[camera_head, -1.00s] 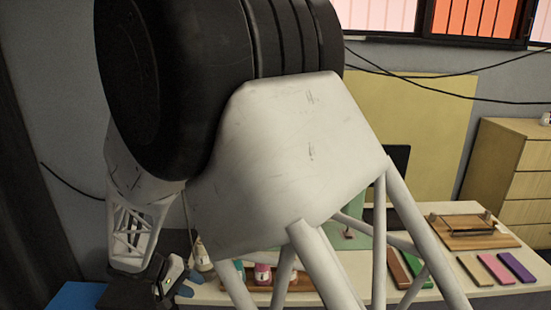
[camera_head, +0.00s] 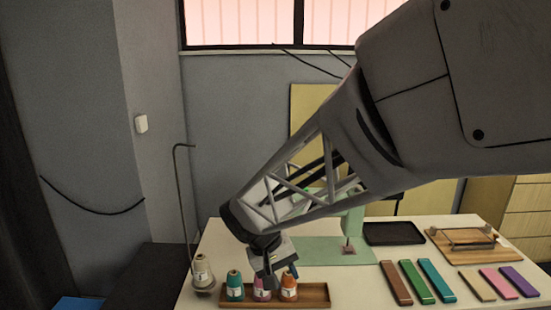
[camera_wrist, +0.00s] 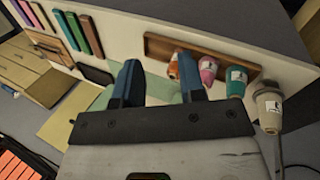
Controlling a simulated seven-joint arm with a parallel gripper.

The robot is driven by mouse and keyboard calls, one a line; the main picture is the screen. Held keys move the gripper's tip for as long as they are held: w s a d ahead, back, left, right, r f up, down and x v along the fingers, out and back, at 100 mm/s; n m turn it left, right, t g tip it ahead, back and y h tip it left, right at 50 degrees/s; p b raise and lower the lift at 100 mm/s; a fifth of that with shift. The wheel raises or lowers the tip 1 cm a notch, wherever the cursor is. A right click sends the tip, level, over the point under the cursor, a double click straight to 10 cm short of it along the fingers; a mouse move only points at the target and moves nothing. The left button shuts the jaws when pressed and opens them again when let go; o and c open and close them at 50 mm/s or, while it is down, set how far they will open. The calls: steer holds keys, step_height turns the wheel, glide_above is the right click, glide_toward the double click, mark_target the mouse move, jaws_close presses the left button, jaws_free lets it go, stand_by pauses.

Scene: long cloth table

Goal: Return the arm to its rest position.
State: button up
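My gripper (camera_head: 280,272) hangs over the back edge of the wooden tray of thread spools, its arm reaching down from the upper right. In the wrist view its two blue fingers (camera_wrist: 160,80) are spread apart with nothing held between them. The teal spool (camera_head: 235,288), pink spool (camera_head: 262,290) and orange spool (camera_head: 289,287) stand upright on the tray (camera_head: 320,297). The gripper partly covers the pink and orange spools. I cannot tell whether it touches them; the wrist view shows the spools (camera_wrist: 190,70) beyond the fingers.
A cream spool (camera_head: 202,270) stands by a tall hooked rod (camera_head: 183,200) at the left. A green sewing machine (camera_head: 352,222), black tray (camera_head: 393,233), wooden board (camera_head: 470,245) and several coloured bars (camera_head: 418,282) occupy the table. Drawers (camera_head: 527,210) stand behind right.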

steer(key=s+d+r+m+t+y, duration=0.1)
steer(key=s+d+r+y, duration=0.1)
steer(key=s+d, duration=0.6)
steer(key=s+d+r+m+t+y, duration=0.1)
steer(key=s+d+r, duration=0.3)
steer(key=s+d, duration=0.4)
steer(key=shift+s+d+r+m+y, duration=0.2)
steer(key=shift+s+d+m+y, duration=0.2)
steer(key=shift+s+y, duration=0.65)
